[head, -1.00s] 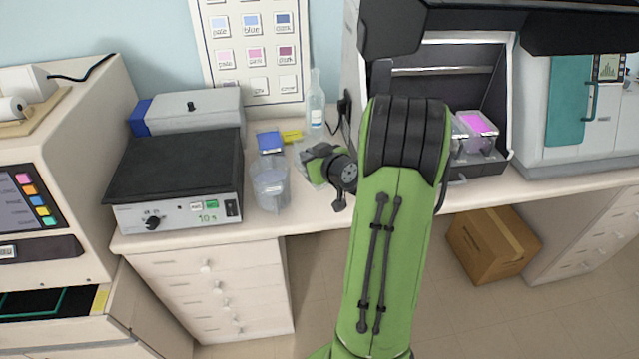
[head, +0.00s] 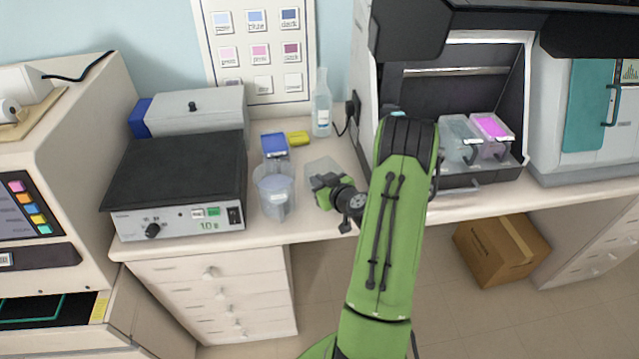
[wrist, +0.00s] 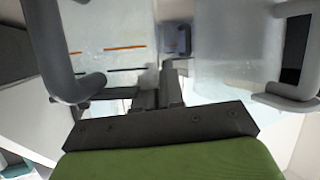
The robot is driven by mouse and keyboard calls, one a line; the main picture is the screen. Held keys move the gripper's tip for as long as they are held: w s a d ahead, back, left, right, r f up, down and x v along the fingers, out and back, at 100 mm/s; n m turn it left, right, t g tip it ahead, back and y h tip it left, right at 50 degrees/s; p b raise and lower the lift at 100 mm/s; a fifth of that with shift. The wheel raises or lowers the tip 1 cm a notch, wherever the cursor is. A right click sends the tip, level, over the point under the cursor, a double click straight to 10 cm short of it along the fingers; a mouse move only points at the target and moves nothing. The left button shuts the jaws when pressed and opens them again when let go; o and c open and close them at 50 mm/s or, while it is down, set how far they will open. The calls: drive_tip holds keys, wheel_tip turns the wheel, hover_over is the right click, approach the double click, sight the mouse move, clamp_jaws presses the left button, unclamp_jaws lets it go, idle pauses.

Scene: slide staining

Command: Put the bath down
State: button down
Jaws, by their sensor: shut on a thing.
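A clear, see-through bath (head: 321,166) is at my gripper (head: 330,183), over the bench to the right of a clear beaker (head: 275,190). My gripper is shut on the bath, and the green gripper body hides much of it in the head view. In the wrist view, clear walls (wrist: 225,65) and grey handles stand close around the fingers (wrist: 157,88). An orange and a dark line show on the left wall. I cannot tell whether the bath's base touches the bench.
A blue box (head: 273,144), a yellow item (head: 299,138) and a bottle (head: 321,105) stand behind. A hotplate-like unit (head: 178,185) is left. Two handled baths, one clear (head: 458,138) and one pink (head: 492,128), sit in the open hood at right.

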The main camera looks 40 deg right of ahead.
drive_tip(key=shift+a+r, duration=0.1)
drive_tip(key=c, duration=1.2)
unclamp_jaws()
drive_tip(key=shift+c, duration=0.2)
